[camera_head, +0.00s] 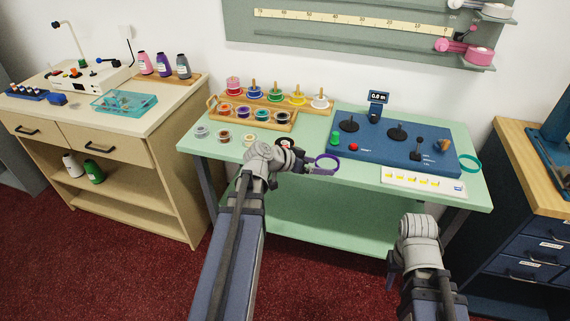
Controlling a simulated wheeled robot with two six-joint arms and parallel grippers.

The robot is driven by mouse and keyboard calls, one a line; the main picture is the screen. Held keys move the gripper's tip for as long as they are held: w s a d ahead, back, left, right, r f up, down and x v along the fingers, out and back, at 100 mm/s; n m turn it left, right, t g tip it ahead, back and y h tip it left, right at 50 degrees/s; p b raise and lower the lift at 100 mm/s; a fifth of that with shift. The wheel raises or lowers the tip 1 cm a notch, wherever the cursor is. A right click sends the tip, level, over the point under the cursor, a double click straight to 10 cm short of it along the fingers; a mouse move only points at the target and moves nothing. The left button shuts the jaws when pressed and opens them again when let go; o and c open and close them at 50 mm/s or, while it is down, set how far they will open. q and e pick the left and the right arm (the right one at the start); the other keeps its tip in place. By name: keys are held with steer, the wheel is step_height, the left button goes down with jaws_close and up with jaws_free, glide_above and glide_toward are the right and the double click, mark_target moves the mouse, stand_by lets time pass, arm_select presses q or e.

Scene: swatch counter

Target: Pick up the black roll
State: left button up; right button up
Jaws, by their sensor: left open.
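A wooden tray (212,110) with several coloured rolls stands behind. A blue control panel (375,143), a card of yellow swatches (424,181) and a teal ring (470,163) fill the right side.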

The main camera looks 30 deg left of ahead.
arm_select(q)
steer(key=a+f+n+t+y+b, duration=0.1)
steer(key=a+f+t+b, duration=0.25)
steer(key=a, duration=0.55)
steer(key=n+t+y+b, duration=0.1)
steer(key=t+y+b, duration=0.15)
steer(key=b, duration=0.25)
glide_toward(280, 146)
steer(key=x, duration=0.2)
steer(key=shift+w+f, duration=0.3)
steer(key=shift+a+r, duration=0.1)
steer(key=shift+a, duration=0.1)
steer(key=shift+b+x, duration=0.55)
steer(key=shift+x, duration=3.4)
steer(key=shift+s+d, duration=0.1)
steer(key=shift+d, duration=0.05)
steer(key=c, duration=1.1)
arm_select(e)
step_height(280, 146, down, 12)
